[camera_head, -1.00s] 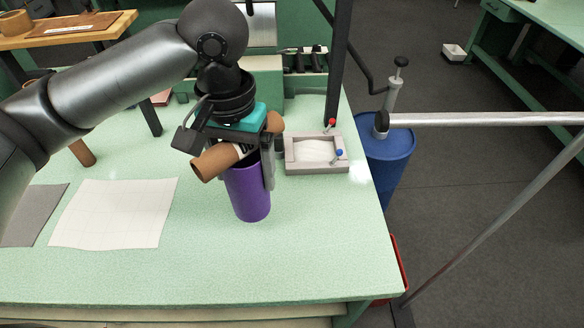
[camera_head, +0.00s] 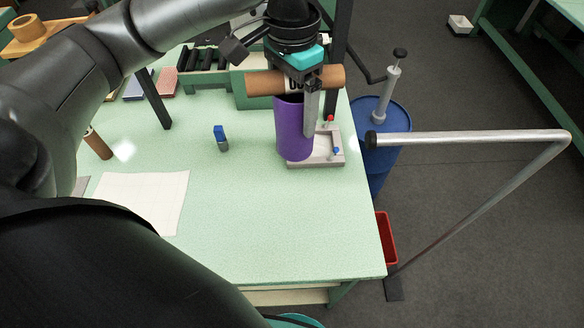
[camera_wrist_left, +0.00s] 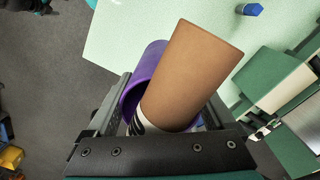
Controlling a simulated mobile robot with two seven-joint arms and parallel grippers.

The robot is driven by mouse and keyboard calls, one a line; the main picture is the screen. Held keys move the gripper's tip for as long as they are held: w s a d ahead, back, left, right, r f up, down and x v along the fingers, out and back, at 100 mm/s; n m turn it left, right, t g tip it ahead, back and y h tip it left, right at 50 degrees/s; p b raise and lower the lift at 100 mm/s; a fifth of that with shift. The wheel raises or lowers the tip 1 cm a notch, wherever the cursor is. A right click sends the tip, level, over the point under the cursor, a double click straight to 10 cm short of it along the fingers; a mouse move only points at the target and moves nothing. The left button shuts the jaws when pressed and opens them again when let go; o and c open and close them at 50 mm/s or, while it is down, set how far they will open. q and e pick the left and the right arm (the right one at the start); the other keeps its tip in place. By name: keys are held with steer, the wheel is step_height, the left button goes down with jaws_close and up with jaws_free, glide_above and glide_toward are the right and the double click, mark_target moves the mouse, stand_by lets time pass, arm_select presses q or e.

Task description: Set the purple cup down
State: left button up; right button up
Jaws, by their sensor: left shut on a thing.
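The purple cup (camera_head: 292,130) is upright at the left side of a grey tray (camera_head: 330,150), covering part of it. It also shows in the left wrist view (camera_wrist_left: 148,68). My left gripper (camera_head: 303,125) points down and is shut on the cup, with one finger along its right side. I cannot tell whether the cup's base touches the tray or hangs above it. A brown tube (camera_head: 262,84) with a white printed band lies across the cup's top, under my gripper's palm; in the left wrist view it hides much of the cup's mouth (camera_wrist_left: 190,75).
A small blue-topped item (camera_head: 220,138) stands left of the cup. Pale cloth (camera_head: 150,195) lies on the green table (camera_head: 270,230). A dark upright post (camera_head: 336,60), a blue barrel (camera_head: 392,125) and a metal rail (camera_head: 470,137) are at the right. The table's front middle is clear.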

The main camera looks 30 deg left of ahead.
arm_select(q)
step_height(320, 180, down, 18)
steer(key=b, duration=0.2)
steer(key=shift+r+b, duration=0.2)
steer(key=shift+b, duration=0.15)
steer(key=shift+f, duration=0.1)
steer(key=o, duration=1.2)
steer(key=shift+c, duration=0.2)
